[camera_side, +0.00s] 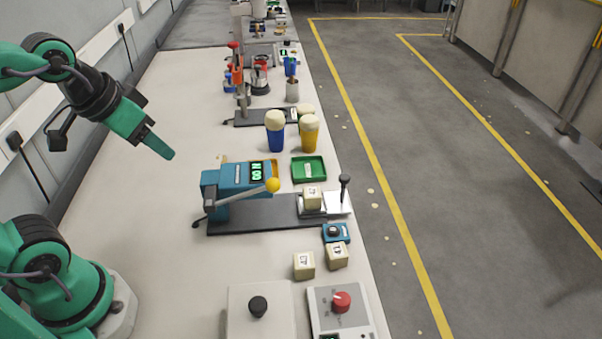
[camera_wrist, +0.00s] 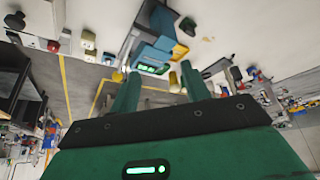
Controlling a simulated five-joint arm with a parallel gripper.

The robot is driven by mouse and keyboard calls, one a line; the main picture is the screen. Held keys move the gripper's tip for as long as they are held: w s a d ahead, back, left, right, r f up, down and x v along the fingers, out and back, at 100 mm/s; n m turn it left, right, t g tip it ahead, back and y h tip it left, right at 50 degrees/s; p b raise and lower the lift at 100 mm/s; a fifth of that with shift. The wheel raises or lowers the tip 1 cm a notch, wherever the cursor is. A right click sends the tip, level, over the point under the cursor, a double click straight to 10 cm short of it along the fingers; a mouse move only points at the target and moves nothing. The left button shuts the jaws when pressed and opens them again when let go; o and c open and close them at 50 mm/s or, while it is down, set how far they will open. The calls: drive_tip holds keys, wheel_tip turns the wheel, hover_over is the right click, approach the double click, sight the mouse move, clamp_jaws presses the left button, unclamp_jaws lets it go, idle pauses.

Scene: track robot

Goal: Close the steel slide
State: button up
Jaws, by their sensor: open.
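The steel slide (camera_side: 338,203) is a bright metal plate with an upright black knob (camera_side: 344,182), at the right end of a dark base plate (camera_side: 262,215) in the side view. A cream numbered block (camera_side: 312,198) stands just left of the slide on that base. A blue machine (camera_side: 226,180) with a green display and a yellow-tipped lever (camera_side: 272,185) stands on the same base. My gripper (camera_side: 168,153) is in the air to the upper left, well away from the slide. In the wrist view my gripper (camera_wrist: 157,82) shows two green fingers spread apart with nothing between them.
A green tray (camera_side: 308,168) and blue (camera_side: 275,140) and yellow (camera_side: 309,138) cups stand behind the base. Two more numbered blocks (camera_side: 304,265) and a small blue button box (camera_side: 335,233) are in front. The table left of the machine is clear.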

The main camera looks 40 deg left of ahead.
drive_tip(key=w+d+r+g, duration=0.2)
drive_tip(key=w+d+r, duration=0.15)
drive_tip(key=w, duration=0.65)
drive_tip(key=g, duration=0.3)
hover_over(345, 176)
drive_tip(key=f, duration=1.2)
drive_tip(key=shift+s+a, duration=0.1)
drive_tip(key=shift+a, duration=0.1)
drive_tip(key=shift+d+f, duration=0.2)
drive_tip(key=shift+f, duration=0.05)
drive_tip(key=shift+f, duration=0.15)
drive_tip(key=shift+f, duration=3.7)
clamp_jaws()
